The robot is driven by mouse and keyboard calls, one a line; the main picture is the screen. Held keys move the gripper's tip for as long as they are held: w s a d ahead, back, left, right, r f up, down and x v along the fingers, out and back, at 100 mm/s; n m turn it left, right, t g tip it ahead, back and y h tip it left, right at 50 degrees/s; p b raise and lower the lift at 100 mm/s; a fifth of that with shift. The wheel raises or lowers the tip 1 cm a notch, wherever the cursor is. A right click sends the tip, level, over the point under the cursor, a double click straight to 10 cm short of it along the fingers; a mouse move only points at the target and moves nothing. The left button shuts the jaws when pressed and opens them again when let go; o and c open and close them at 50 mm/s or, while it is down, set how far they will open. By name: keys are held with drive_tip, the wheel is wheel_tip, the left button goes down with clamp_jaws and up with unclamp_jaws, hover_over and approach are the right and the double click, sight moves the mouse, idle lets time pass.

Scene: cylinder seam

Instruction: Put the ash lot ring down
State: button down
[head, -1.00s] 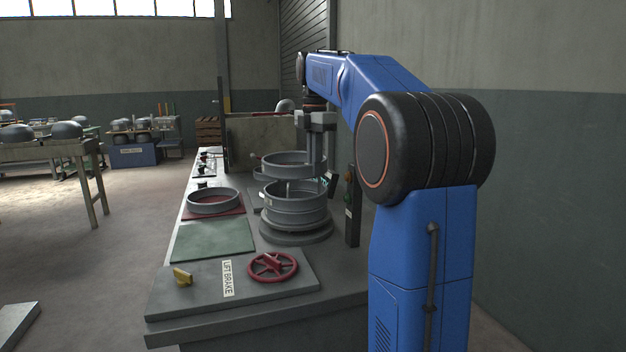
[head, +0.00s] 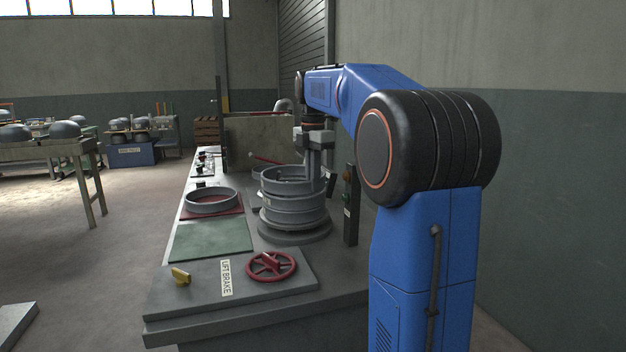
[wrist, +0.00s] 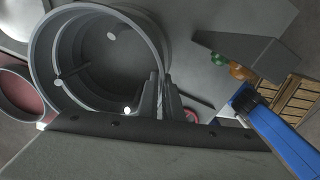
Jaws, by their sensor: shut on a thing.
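A grey ring (head: 285,179), which I take to be the ash lot ring, is in my gripper (head: 315,172) at the top of a stack of grey rings (head: 292,207). My gripper is shut on the right side of its wall. The held ring looks level and lined up over the stack; I cannot tell whether it touches the ring below. In the wrist view the ring (wrist: 40,70) fills the left, with my fingers (wrist: 161,95) pinching its wall. The stack stands on a round grey base (head: 290,236).
Another grey ring (head: 212,201) lies on a red mat left of the stack. A green mat (head: 212,239) in front is bare. A red handwheel (head: 271,265) and yellow knob (head: 181,277) are nearer. A dark post with buttons (head: 350,205) stands close on the right.

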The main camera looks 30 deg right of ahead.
drive_tip(key=shift+f, duration=0.15)
drive_tip(key=c, duration=1.9)
unclamp_jaws()
drive_tip(key=shift+c, duration=0.2)
wheel_tip(320, 180, up, 13)
